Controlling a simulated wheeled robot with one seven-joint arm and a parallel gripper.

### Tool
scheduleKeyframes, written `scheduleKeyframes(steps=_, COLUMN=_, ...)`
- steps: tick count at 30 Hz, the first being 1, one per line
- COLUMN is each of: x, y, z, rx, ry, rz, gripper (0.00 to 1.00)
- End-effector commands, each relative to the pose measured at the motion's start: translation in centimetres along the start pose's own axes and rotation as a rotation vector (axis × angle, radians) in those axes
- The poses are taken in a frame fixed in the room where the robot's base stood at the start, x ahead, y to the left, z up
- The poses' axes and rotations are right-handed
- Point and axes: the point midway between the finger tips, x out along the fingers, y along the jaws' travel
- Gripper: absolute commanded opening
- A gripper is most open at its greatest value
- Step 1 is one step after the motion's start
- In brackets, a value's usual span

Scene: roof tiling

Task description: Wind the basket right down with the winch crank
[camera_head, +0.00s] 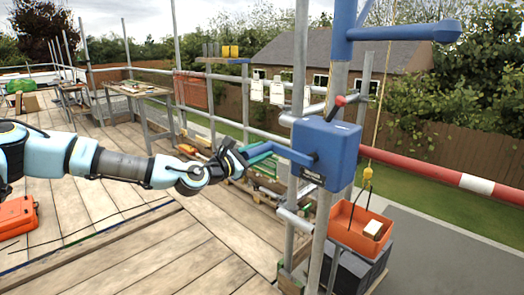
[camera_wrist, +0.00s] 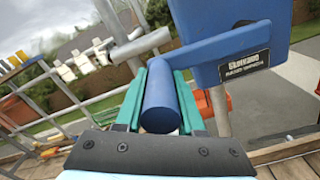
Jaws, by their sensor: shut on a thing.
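The blue winch box (camera_head: 326,152) is fixed to a scaffold post, with a red-knobbed lever (camera_head: 340,102) on top. Its blue crank (camera_head: 290,152) reaches out to the left. My gripper (camera_head: 260,155) is shut on the crank's handle; in the wrist view the blue round handle (camera_wrist: 160,105) lies between the green fingers. The orange basket (camera_head: 350,228) hangs to the right of the post from a yellow hook block (camera_head: 368,174) on a rope, with a pale block (camera_head: 373,229) inside. I cannot tell whether its bottom touches anything.
Dark grey boxes (camera_head: 350,268) stand below the basket. A blue hoist arm (camera_head: 405,32) reaches out above the winch. A red-and-white rail (camera_head: 440,172) runs to the right. An orange case (camera_head: 17,217) lies on the plank deck at left. The deck's middle is clear.

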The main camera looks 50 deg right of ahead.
Motion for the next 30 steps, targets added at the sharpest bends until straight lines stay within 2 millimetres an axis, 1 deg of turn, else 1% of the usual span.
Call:
scheduleKeyframes(steps=1, x=-0.1, y=-0.5, z=-1.3, rx=-0.048, ry=0.002, rz=0.004, gripper=0.00)
scheduleKeyframes(steps=9, x=-0.1, y=-2.0, z=-3.2, rx=-0.239, ry=0.003, rz=0.001, gripper=0.00)
scheduleKeyframes(steps=18, x=-0.1, y=-3.0, z=-4.0, rx=-0.350, ry=0.004, rz=-0.002, gripper=0.00)
scheduleKeyframes(steps=30, x=-0.1, y=-3.3, z=-4.0, rx=-0.374, ry=0.004, rz=-0.004, gripper=0.00)
